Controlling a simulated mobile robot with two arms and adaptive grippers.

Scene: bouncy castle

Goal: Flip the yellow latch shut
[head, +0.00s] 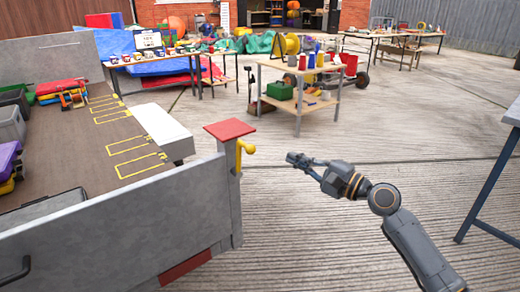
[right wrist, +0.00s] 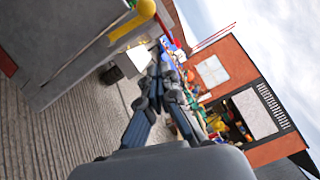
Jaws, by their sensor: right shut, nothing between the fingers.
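The yellow latch (head: 240,155) is on the corner post (head: 229,185) of the grey trailer, just below the post's red cap (head: 229,129). Its round knob sticks out to the right, with a short part running down the post. My right gripper (head: 290,158) is to the right of the latch, at about the same height in the picture, shut and empty. A clear gap shows between them. In the right wrist view the yellow knob (right wrist: 146,8) is at the top edge, above my closed fingers (right wrist: 160,52). My left gripper is out of view.
The trailer's grey side wall (head: 110,235) runs to the lower left from the post. A wooden workbench (head: 335,95) with cups and a green box stands behind. A blue-legged table (head: 490,185) is at the right edge. Paved ground around my right arm is clear.

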